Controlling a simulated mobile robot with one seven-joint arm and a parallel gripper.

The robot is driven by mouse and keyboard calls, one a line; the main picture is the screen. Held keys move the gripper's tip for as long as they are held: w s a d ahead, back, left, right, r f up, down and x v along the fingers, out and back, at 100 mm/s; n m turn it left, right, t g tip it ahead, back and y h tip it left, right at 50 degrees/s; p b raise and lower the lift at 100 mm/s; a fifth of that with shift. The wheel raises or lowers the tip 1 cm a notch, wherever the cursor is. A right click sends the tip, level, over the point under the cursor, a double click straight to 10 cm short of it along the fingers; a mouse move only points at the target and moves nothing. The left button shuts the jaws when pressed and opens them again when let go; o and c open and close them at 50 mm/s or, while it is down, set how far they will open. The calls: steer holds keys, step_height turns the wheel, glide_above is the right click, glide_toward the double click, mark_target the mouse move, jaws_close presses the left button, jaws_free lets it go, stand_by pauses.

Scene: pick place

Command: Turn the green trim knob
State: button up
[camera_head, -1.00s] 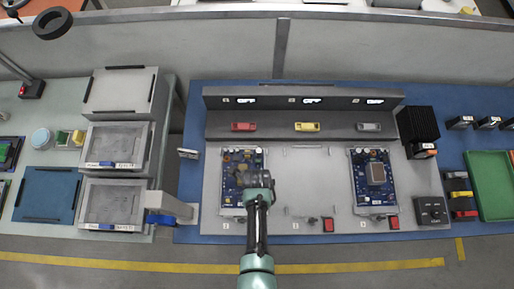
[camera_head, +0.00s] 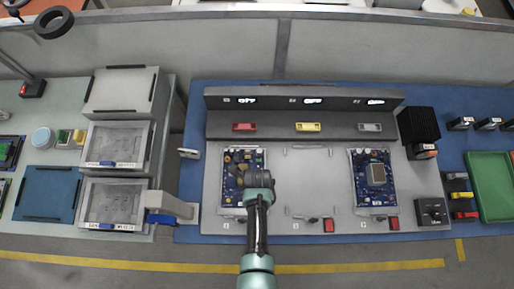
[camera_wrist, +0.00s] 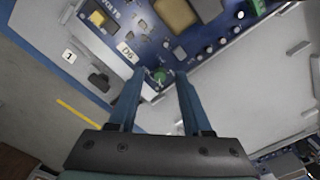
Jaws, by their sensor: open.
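A small round green trim knob (camera_wrist: 159,75) sits near the corner of a blue circuit board (camera_wrist: 215,38) in the wrist view. My gripper (camera_wrist: 160,82) is open, with one blue finger on each side of the knob. The knob appears between the fingertips; I cannot tell whether they touch it or how high they are above it. In the head view, my gripper (camera_head: 247,178) is over the left blue board (camera_head: 232,199) and hides part of it. The knob cannot be made out there.
A second blue board (camera_head: 362,192) sits at the right station, and the middle station between is empty. Red, yellow and grey blocks (camera_head: 308,127) line the back ledge. A black finned box (camera_head: 418,124) and a green tray (camera_head: 492,190) stand to the right.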

step_height(320, 180, up, 13)
stand_by(0.7)
stand_by(0.5)
